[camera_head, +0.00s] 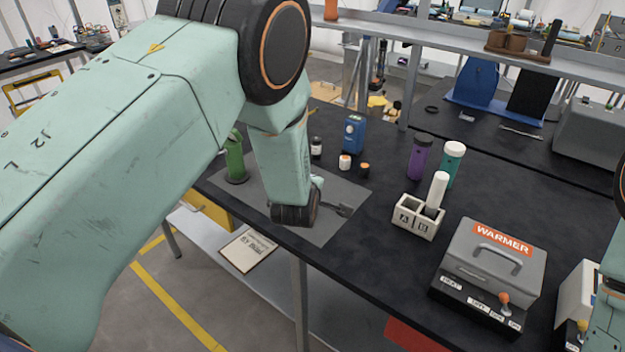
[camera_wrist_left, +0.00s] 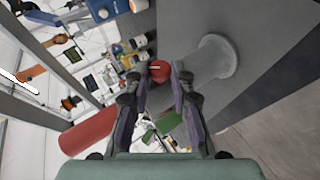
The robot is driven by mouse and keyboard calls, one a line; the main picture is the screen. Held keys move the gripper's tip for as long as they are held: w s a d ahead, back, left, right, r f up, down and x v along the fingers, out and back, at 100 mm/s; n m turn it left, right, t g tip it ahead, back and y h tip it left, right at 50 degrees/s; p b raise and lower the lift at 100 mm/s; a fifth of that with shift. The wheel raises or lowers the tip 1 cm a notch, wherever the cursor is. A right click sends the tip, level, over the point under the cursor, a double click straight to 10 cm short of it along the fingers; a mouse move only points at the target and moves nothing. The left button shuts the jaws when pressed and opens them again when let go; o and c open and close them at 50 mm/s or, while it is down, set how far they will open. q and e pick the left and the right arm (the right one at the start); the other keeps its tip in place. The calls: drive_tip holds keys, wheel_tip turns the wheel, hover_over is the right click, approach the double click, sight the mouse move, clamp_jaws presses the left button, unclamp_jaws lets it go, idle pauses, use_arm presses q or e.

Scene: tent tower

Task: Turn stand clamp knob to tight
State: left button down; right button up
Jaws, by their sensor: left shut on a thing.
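In the left wrist view, my left gripper (camera_wrist_left: 168,76) is shut on a small red knob (camera_wrist_left: 160,71), which has a dark mark on its face. A grey stand (camera_wrist_left: 221,58) with a round flanged end lies just right of the fingers. A green part (camera_wrist_left: 168,122) shows between the finger bases; I cannot tell what it belongs to. In the head view, my left arm hangs over the grey mat (camera_head: 335,225) and hides the knob and most of the gripper. My right arm shows only at the right edge, with its gripper out of view.
A green upright object (camera_head: 235,160) stands left of my wrist. A blue device (camera_head: 354,134) and small bottles stand behind it. A white A/B holder (camera_head: 418,222), a purple bottle (camera_head: 419,157) and a grey warmer (camera_head: 490,262) stand to the right.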

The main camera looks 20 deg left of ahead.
idle(0.4)
use_arm(q)
drive_tip(key=c, duration=1.1)
unclamp_jaws()
drive_tip(key=shift+w, duration=0.1)
drive_tip(key=shift+c, duration=0.2)
drive_tip(key=shift+r, duration=0.1)
drive_tip(key=a+v, duration=0.1)
drive_tip(key=v, duration=0.6)
drive_tip(key=shift+d+r, duration=0.15)
drive_tip(key=shift+d, duration=0.4)
drive_tip(key=shift+c, duration=0.2)
